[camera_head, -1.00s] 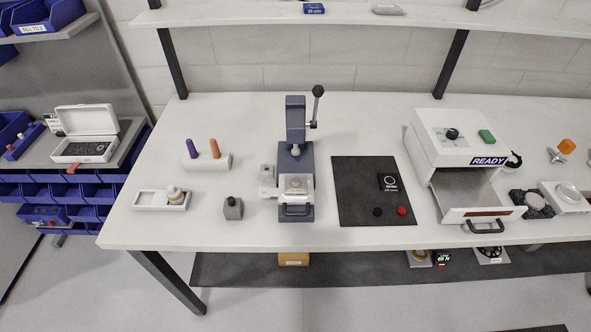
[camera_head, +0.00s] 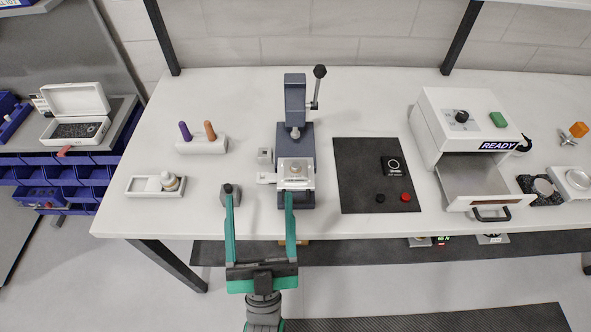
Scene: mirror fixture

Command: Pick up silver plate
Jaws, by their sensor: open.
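My gripper (camera_head: 260,196) reaches in from the bottom with its two long green fingers spread wide and nothing between them. Its left fingertip overlaps the small grey block with a black knob (camera_head: 228,189), and its right fingertip overlaps the front of the dark press (camera_head: 308,138). I cannot tell whether either touches. A pale silver plate (camera_head: 298,181) lies on the press base under the ram, with a small round piece on it. A small silver block (camera_head: 265,157) stands left of the press. I cannot tell for sure which silver piece is the task's plate.
A holder with purple and orange pegs (camera_head: 202,146) and a white tray (camera_head: 143,187) stand at the left. A black mat (camera_head: 362,197) with a red button is right of the press. Farther right is a white machine (camera_head: 440,130) with its drawer open.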

